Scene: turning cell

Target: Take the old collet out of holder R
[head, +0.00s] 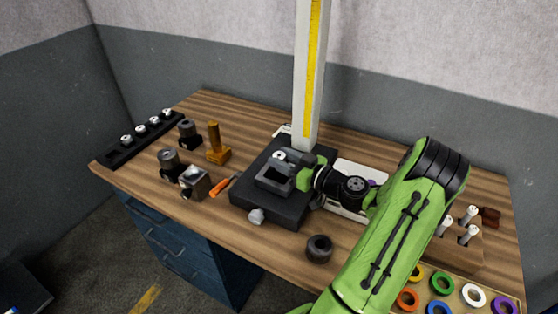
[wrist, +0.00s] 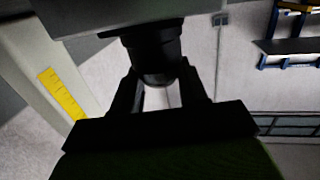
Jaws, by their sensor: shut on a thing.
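In the head view my gripper (head: 308,179) is at the right side of a dark grey block (head: 272,180) on the black base plate, below the tall white column. In the wrist view my gripper (wrist: 160,92) has its two dark fingers on either side of a dark round part (wrist: 157,62), shut on it. The round part meets the underside of a grey body (wrist: 130,18) at the top of that view. I cannot tell whether this part is the old collet or part of holder R. No R mark is readable.
The white column (head: 307,75) with a yellow scale stands just behind my gripper. Dark holders (head: 168,160) and a brass-coloured post (head: 215,145) stand to the left. An orange-handled tool (head: 221,187) and a dark ring (head: 319,248) lie near the plate. Coloured rings (head: 441,283) fill a tray at the front right.

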